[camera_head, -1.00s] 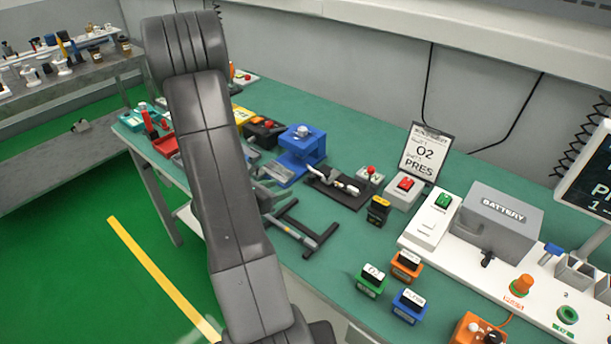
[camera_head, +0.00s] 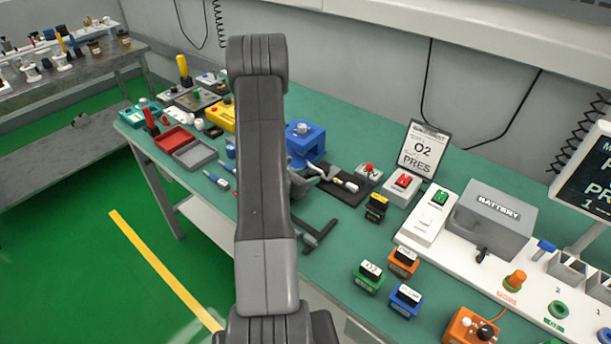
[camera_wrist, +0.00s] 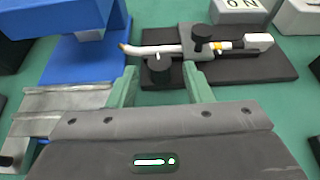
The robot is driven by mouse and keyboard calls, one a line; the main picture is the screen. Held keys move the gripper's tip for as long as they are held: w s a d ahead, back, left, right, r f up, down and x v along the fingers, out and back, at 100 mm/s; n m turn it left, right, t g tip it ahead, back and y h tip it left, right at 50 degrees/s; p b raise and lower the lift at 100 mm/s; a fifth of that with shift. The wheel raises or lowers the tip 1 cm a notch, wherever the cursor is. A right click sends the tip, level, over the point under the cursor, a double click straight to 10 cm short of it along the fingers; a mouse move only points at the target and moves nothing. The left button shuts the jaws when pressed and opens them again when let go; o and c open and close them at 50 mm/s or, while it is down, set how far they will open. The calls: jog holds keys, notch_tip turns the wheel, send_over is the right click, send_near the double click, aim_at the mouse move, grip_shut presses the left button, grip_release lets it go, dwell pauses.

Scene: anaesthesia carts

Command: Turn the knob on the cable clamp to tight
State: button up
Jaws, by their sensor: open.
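The cable clamp is on a black board (camera_head: 350,189), right of my arm in the head view. In the wrist view, its grey block (camera_wrist: 206,72) grips a white cable (camera_wrist: 158,48) with a yellow tip and a white plug. The knobs' settings are not readable.
A blue device (camera_head: 304,141) stands left of the board, close to my gripper. A box with a red button (camera_head: 369,174) and a white switch box (camera_head: 402,187) stand to the right. Small green, orange and blue blocks stand in front. Red tray (camera_head: 173,139) lies left.

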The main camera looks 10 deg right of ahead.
jog(key=c, duration=1)
jog(key=shift+w+a+m+h+b, duration=0.1)
jog(key=shift+w+m+h+b, duration=0.05)
jog(key=shift+m+h+b, duration=0.2)
jog(key=shift+w+a+f+m+g+h+b, duration=0.15)
jog(key=shift+m+g+h+b, duration=0.35)
jog(key=shift+m+g, duration=0.4)
jog(key=shift+w+m+g+h+b, duration=0.25)
jog(key=shift+m+g, duration=0.55)
jog(key=shift+g, duration=0.25)
jog(key=shift+w+m+g+h+b, duration=0.1)
jog(key=shift+m+g+h+b, duration=0.15)
jog(key=shift+m+g, duration=0.65)
jog(key=shift+g, duration=0.45)
